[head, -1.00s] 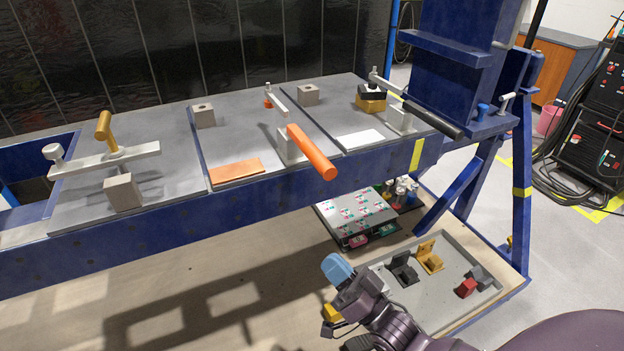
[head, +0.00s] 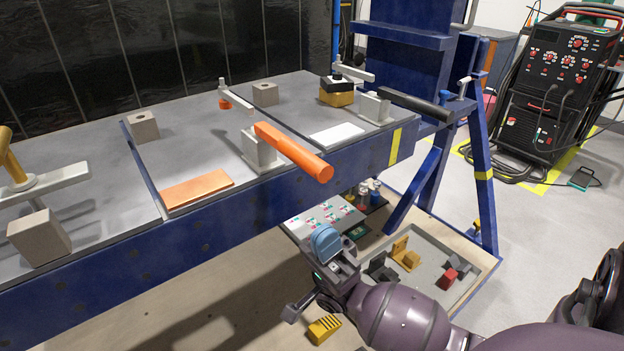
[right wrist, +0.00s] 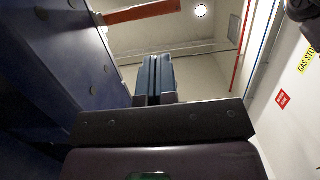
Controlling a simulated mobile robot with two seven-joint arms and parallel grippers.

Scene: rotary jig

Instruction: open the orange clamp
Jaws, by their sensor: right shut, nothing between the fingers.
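The orange clamp stands on the grey table plate. Its long orange handle (head: 293,152) slopes toward the front right and juts past the table edge. My left gripper is out of view.
A black-handled clamp (head: 415,106) stands to the right, by a yellow and black block (head: 337,92). A yellow-handled clamp (head: 40,180) is at the left. An orange plate (head: 197,188) and a white plate (head: 337,133) lie on the table. The blue table side (head: 200,250) is beside my right gripper.

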